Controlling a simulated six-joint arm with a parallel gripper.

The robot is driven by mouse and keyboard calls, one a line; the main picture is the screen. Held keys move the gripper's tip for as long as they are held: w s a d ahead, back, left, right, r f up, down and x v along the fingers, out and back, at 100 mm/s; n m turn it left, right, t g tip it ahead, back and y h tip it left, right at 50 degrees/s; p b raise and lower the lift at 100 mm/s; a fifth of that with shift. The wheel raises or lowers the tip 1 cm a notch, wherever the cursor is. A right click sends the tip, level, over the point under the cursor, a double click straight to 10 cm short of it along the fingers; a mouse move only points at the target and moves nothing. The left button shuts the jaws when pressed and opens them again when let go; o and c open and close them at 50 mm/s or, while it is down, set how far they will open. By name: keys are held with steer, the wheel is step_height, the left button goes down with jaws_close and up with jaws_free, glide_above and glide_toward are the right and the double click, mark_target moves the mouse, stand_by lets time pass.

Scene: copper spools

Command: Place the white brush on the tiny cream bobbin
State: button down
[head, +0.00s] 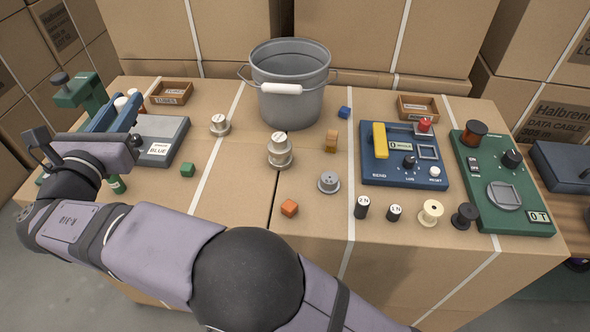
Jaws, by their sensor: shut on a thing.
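The tiny cream bobbin (431,212) stands upright near the front right of the cardboard-topped table, between a small black-and-white weight and a black spool. Nothing sits on it. My gripper (131,146) is far from it, at the left side of the table in front of a grey box labelled BLUE. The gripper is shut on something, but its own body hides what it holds. I cannot make out the white brush anywhere in the head view. A small green bottle-like thing (117,184) shows just below the gripper; I cannot tell whether they touch.
A grey bucket (289,95) stands at the back middle. Blue (400,178) and green (515,217) panels stand at right. My arm crosses the front left. Some bare cardboard lies between these things.

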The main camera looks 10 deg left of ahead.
steer(key=w+d+f+m+g+h+p, duration=0.1)
steer(key=w+d+m+h+p, duration=0.2)
steer(key=d, duration=0.7)
steer(key=w+d+f+m+h+p, duration=0.1)
steer(key=w+d+f+h+p, duration=0.2)
steer(key=d, duration=0.7)
steer(key=w+d+m+g+h+p, duration=0.1)
steer(key=w+d+m+h+p, duration=0.3)
steer(key=d, duration=0.6)
steer(key=s+d+r+m+g+h+p, duration=0.2)
steer(key=s+d+p, duration=0.2)
steer(key=d, duration=0.6)
steer(key=s+d+r+m+g+h+p, duration=0.1)
steer(key=s+d+r+g+h+p, duration=0.3)
steer(key=d, duration=0.6)
steer(key=s+d+m+g+h+p, duration=0.1)
steer(key=s+d+m+p, duration=0.3)
steer(key=d, duration=0.6)
steer(key=n+b, duration=0.2)
glide_above(434, 207)
steer(key=shift+f, duration=5.8)
steer(key=shift+f+p, duration=0.3)
steer(key=shift+f, duration=1.75)
steer(key=shift+f, duration=0.1)
